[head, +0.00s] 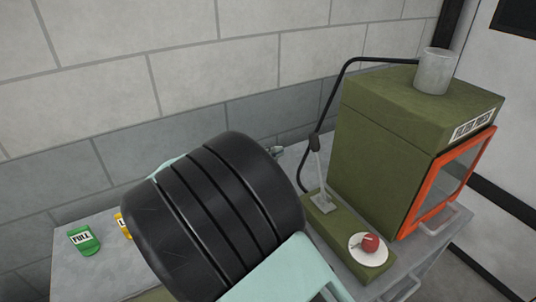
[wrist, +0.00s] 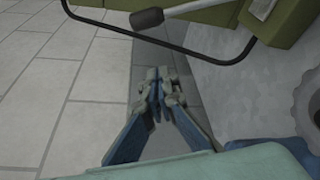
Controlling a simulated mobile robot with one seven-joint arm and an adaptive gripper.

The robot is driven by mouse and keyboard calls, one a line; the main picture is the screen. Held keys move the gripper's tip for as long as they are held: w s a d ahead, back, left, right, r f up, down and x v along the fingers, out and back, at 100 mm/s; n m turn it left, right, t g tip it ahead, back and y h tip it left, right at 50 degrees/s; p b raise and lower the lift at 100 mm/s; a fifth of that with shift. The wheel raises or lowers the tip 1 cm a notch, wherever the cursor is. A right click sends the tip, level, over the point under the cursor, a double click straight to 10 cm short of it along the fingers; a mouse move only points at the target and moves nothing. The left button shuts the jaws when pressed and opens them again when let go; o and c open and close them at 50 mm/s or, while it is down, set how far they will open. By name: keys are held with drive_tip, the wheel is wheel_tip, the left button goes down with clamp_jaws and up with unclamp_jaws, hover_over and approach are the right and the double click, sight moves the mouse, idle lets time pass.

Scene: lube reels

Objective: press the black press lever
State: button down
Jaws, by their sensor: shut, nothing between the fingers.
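The press lever is a thin pale rod with a black grip (head: 315,142) at its upper end, standing on a long green base (head: 345,240) in the head view. In the wrist view the black grip (wrist: 147,18) lies at the top, with its rod running right to a bracket. My gripper (head: 277,151) shows only as a small tip past my arm, to the left of the black grip. In the wrist view my gripper (wrist: 157,88) has its fingers together and empty, below the grip in the picture and apart from it.
A green box (head: 385,135) with an orange-framed door stands right of the lever, with a pale cup on top. A black hose (head: 345,75) loops from it behind the lever. A red knob (head: 370,243) sits on the base. A green can (head: 83,239) stands left.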

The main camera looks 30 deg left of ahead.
sight(319, 168)
drive_tip(key=w+d+p, duration=0.2)
drive_tip(key=w+d, duration=0.2)
drive_tip(key=w, duration=0.1)
drive_tip(key=shift+d+r, duration=0.25)
drive_tip(key=shift+r, duration=0.15)
drive_tip(key=shift+f+b, duration=0.1)
drive_tip(key=shift+b, duration=0.3)
